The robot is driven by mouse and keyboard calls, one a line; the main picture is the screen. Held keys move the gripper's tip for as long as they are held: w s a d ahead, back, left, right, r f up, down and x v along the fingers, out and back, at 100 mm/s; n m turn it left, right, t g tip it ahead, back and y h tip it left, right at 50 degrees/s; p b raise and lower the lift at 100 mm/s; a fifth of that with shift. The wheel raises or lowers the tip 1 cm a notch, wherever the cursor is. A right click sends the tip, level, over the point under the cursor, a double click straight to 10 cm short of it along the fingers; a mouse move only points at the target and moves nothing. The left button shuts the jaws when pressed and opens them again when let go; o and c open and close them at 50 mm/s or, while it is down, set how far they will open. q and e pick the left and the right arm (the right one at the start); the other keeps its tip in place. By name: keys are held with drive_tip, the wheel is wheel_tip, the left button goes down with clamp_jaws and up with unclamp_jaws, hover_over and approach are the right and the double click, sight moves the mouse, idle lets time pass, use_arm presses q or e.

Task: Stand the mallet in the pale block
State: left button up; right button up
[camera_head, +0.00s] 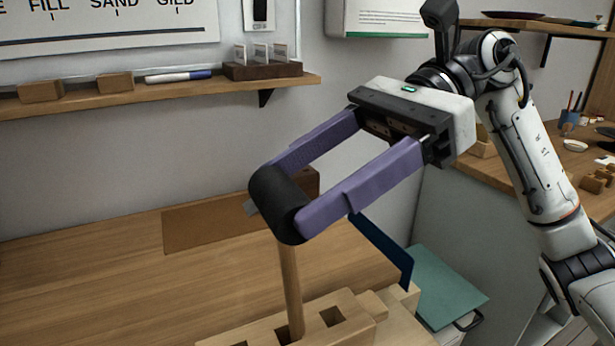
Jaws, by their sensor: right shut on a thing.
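The mallet has a black head (278,205) and a pale wooden handle (290,280). My right gripper (278,200) is shut on the head, one purple finger on each end. The handle hangs down, close to upright with a slight lean. The pale block (358,328) is at the bottom of the view, with square holes in its top. The handle's lower end meets the middle hole; I cannot tell how deep it reaches. The block's near part is cut off by the frame edge. My left gripper is not in view.
A wall shelf (150,93) holds small blocks and a marker. The bench (90,290) is clear at left.

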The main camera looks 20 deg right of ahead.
drive_tip(key=shift+f+b, duration=0.6)
drive_tip(key=shift+f, duration=0.1)
drive_tip(key=o, duration=1.3)
drive_tip(key=shift+d, duration=0.1)
drive_tip(key=shift+p+v, duration=0.9)
drive_tip(key=shift+v, duration=3.5)
wheel_tip(320, 180, up, 6)
drive_tip(key=p, duration=0.5)
